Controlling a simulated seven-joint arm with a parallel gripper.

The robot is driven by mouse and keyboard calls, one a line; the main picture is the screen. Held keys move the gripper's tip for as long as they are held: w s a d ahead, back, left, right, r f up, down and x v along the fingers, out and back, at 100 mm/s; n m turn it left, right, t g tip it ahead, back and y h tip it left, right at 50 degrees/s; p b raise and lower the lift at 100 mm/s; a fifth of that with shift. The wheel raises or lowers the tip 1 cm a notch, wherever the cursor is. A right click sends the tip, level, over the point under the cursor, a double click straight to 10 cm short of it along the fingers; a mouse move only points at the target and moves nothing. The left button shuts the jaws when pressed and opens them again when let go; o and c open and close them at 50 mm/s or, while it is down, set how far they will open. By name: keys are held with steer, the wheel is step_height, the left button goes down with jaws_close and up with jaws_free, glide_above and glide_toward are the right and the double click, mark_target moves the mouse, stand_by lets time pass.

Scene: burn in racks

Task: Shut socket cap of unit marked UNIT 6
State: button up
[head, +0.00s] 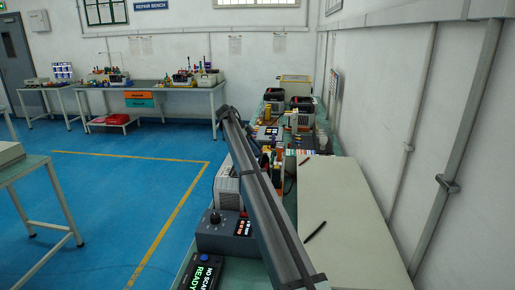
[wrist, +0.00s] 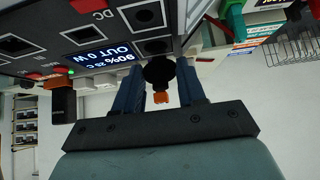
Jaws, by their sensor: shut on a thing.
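In the wrist view, seen upside down, a dark unit (wrist: 40,32) fills the top with square sockets, a "DC" label and a lit display (wrist: 97,55) reading 90%, 23 C, OUT 0 W. No UNIT 6 marking is legible. My gripper (wrist: 160,80) has its two blue fingers against the unit's near edge. It is shut on a round black socket cap (wrist: 158,70), which sits beside an open socket (wrist: 155,47). A small orange piece (wrist: 161,98) shows between the fingers. In the head view my arm hides the gripper and its contact.
In the head view a grey box with a knob (head: 225,232) and a lit "READY" device (head: 200,272) stand on the near bench. A pale panel (head: 345,230) with dark pens lies right, along the wall. Several units crowd the bench's far end.

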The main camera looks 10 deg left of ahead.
steer(key=shift+a+f+h, duration=0.3)
steer(key=shift+h, duration=0.7)
steer(key=o, duration=1)
steer(key=shift+o, duration=0.2)
steer(key=shift+d+r, duration=0.1)
